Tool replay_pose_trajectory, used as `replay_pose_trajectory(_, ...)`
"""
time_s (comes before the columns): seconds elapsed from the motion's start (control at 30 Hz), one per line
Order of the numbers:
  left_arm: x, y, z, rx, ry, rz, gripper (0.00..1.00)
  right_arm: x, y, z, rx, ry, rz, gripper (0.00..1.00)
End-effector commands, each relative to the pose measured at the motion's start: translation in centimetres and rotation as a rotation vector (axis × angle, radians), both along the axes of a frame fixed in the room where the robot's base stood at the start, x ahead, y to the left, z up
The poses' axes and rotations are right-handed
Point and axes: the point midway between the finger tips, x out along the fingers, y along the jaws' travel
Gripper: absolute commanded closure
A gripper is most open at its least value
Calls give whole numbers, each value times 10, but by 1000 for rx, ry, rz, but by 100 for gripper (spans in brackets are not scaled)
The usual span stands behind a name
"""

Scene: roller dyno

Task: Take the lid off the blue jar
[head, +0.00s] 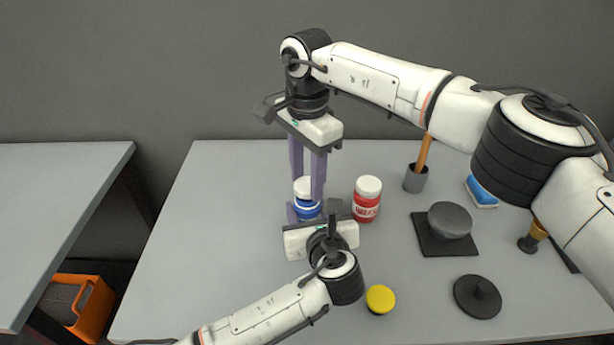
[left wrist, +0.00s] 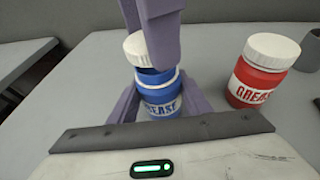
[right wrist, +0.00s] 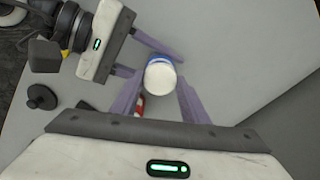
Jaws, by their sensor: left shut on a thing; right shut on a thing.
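The blue jar (head: 308,212) stands on the grey table, its grease label showing in the left wrist view (left wrist: 162,107). My left gripper (head: 305,214) is shut around the jar's body from the front, low down. My right gripper (head: 308,188) reaches down from above and is shut on the white lid (head: 302,187). In the left wrist view the lid (left wrist: 136,46) sits shifted left, with blue showing between it and a white ring on the jar. A finger hides part of it, so I cannot tell whether lid and jar touch. The right wrist view shows the lid's top (right wrist: 160,77).
A red jar with a white lid (head: 367,199) stands close on the right. Farther right are a grey cup (head: 415,179), a grey bowl-like piece (head: 450,219), a blue sponge (head: 482,190) and a black knobbed disc (head: 478,296). A yellow-topped piece (head: 380,298) is near the front. The table's left side is clear.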

Motion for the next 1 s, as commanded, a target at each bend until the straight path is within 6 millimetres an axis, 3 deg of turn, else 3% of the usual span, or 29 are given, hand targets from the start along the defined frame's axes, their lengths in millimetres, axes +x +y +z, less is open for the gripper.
replay_pose_trajectory(0.4,0,0,0,0,0,0,100,0,1,38,1,-2,1,86)
replay_pose_trajectory(0.63,0,0,0,0,-1,0,100,0,0,40,0,0,1,86)
replay_pose_trajectory(0.67,0,0,0,0,-1,0,51,0,0,40,0,0,1,86)
replay_pose_trajectory(0.7,0,0,0,0,-1,0,44,0,0,40,0,0,1,86)
replay_pose_trajectory(0.77,0,0,0,0,-1,0,34,0,0,40,0,0,0,86)
replay_pose_trajectory(1.0,0,0,0,0,0,0,34,0,0,40,0,0,0,86)
